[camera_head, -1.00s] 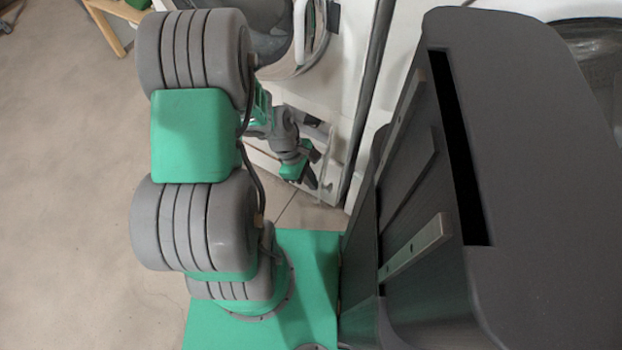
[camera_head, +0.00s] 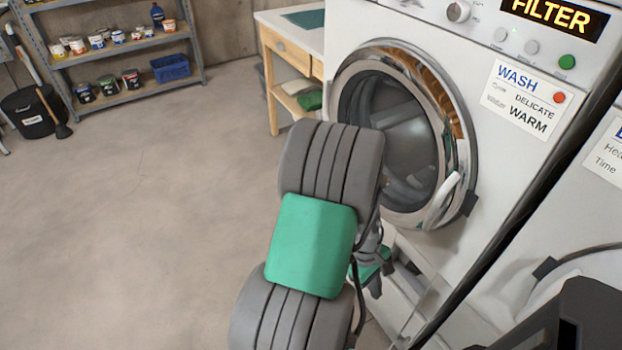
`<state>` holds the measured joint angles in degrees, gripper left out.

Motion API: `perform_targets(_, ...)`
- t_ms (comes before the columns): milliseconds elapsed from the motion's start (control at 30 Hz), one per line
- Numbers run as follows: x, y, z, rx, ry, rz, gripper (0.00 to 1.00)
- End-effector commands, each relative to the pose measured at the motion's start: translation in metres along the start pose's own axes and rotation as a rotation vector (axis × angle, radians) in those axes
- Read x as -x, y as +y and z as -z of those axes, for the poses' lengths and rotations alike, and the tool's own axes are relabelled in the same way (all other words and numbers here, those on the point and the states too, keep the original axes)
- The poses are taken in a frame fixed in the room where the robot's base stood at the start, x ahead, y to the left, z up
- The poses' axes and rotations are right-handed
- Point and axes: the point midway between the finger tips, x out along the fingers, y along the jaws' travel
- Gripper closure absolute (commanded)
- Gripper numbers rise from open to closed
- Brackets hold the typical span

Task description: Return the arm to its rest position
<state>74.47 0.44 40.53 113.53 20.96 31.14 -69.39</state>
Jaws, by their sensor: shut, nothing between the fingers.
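My arm (camera_head: 312,245), grey with a green block, rises in the lower middle of the head view and stands bent in front of the washing machine (camera_head: 500,180). My gripper (camera_head: 374,286) shows only in part behind the arm, low by the machine's lower front. Its dark fingers are small in the picture and look shut, with nothing seen in them. The arm's base is out of view.
The washer's round door (camera_head: 390,135) is beside the arm's upper part. Its display (camera_head: 555,17) reads FILTER. A wooden-legged table (camera_head: 290,60) stands behind. A metal shelf (camera_head: 110,55) and a black bucket (camera_head: 28,110) are at the far left. The floor at left is clear.

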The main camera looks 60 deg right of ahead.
Motion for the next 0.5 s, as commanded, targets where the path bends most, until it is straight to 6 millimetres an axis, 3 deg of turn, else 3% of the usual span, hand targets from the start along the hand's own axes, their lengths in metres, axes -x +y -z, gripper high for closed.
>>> perform_targets(33,0.04,-0.001,0.023,0.015,0.039,-0.041,1.0)
perform_targets(133,0.112,-0.022,0.072,0.026,0.132,-0.097,1.0)
perform_targets(267,0.201,-0.078,0.122,0.054,0.264,-0.131,1.0)
perform_targets(400,0.288,-0.163,0.148,0.107,0.405,-0.121,1.0)
perform_targets(500,0.342,-0.234,0.144,0.161,0.496,-0.085,1.0)
